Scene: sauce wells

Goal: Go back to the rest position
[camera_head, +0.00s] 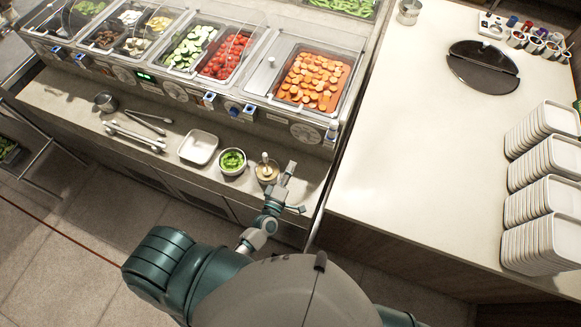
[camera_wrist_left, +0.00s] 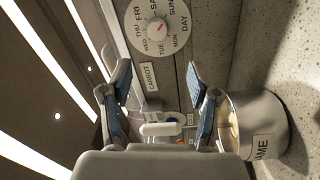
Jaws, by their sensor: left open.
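My left gripper (camera_head: 296,187) is open over the front counter, close to the right side of a round metal sauce pot (camera_head: 267,178). A pale upright piece (camera_head: 265,158) stands in the pot. In the left wrist view the open fingers (camera_wrist_left: 158,88) have a gap between them, with nothing gripped. The metal pot (camera_wrist_left: 268,125) sits just right of the right finger there, its label ending in "AME". A small white part (camera_wrist_left: 165,129) shows low between the fingers; I cannot tell what it is. My right gripper is not in view.
Topping bins stand behind. The white table (camera_head: 400,130) at right holds stacked white trays (camera_head: 540,225); its middle is clear.

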